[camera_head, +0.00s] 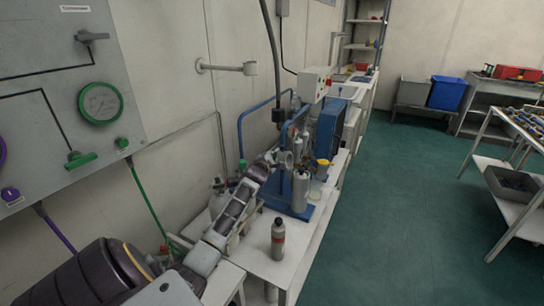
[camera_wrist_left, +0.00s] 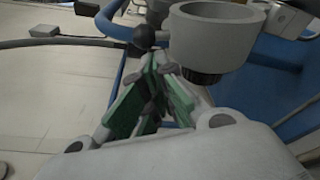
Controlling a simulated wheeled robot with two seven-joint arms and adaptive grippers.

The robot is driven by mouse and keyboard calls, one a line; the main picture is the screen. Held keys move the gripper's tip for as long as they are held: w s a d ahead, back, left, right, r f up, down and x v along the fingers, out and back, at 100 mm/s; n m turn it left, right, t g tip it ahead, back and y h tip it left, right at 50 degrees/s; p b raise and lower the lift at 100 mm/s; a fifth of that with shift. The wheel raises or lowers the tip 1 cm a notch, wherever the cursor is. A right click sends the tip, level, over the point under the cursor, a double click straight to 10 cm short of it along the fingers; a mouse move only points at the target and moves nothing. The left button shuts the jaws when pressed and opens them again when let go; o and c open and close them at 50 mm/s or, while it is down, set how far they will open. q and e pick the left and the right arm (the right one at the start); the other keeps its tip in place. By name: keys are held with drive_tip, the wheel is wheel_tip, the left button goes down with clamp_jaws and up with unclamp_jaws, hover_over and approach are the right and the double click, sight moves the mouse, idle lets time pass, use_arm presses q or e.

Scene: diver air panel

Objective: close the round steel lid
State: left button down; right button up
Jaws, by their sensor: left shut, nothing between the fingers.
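My left arm reaches from the lower left across the bench. Its gripper (camera_head: 274,156) is small and partly lost against the blue compressor in the head view. In the left wrist view the green-padded fingers (camera_wrist_left: 155,68) are together with nothing between them. A grey round, cup-like steel part (camera_wrist_left: 213,38) with a dark ribbed piece under it is just beyond and right of the fingertips. I cannot tell whether this is the lid or whether the fingers touch it. A dark ball knob (camera_wrist_left: 143,36) is near the fingertips. My right gripper is not in view.
The blue compressor (camera_head: 325,130) stands on the white bench (camera_head: 262,258). A wall panel (camera_head: 60,120) is at left.

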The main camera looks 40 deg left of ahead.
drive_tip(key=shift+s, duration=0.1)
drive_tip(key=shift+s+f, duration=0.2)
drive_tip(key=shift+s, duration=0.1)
